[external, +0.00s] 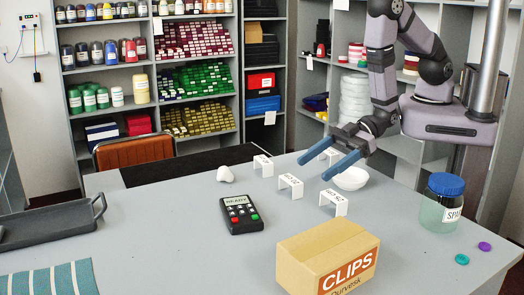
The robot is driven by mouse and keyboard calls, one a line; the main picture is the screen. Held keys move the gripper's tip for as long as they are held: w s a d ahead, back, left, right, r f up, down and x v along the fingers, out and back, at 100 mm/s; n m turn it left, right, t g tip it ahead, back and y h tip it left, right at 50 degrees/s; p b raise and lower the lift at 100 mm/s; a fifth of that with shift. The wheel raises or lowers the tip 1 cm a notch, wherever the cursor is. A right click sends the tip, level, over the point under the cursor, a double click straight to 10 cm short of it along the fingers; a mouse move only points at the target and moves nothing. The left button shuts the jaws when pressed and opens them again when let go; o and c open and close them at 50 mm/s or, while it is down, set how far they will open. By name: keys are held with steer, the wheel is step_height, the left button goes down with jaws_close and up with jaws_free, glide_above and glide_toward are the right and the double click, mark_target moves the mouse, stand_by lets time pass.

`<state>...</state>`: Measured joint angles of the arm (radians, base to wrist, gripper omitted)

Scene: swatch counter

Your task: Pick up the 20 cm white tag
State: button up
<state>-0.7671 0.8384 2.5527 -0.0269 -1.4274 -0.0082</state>
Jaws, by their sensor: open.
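Several small white bracket-shaped tags stand on the grey counter. One is at the back left (262,165), one in the middle (290,186) and one at the front right (334,202). Another white tag (332,154) is partly hidden behind my gripper. Their dark print is too small to read surely, so I cannot tell which is the 20 cm one. My gripper (313,168) has two blue fingers, is open and empty, and points left above the counter near the tags.
A white bowl (351,179) sits under my gripper. A keypad (240,214), a CLIPS box (327,258), a blue-lidded jar (441,203) and a white lump (225,174) stand around the tags. A dark tray (50,226) is at left; the counter between it and the keypad is clear.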

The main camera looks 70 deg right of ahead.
mark_target(296, 179)
steer(key=shift+b+x, duration=0.8)
steer(key=shift+b, duration=0.95)
steer(key=shift+w+a+f+b, duration=0.1)
steer(key=shift+w+f+b, duration=0.1)
steer(key=shift+b, duration=0.65)
steer(key=shift+r, duration=0.1)
steer(key=shift+x, duration=0.9)
steer(key=shift+w+a+r+p, duration=0.1)
steer(key=shift+w+a+p, duration=0.2)
steer(key=shift+w+p, duration=0.1)
steer(key=shift+p+x, duration=0.45)
steer(key=shift+x, duration=0.95)
steer(key=shift+s, duration=0.1)
steer(key=c, duration=1.1)
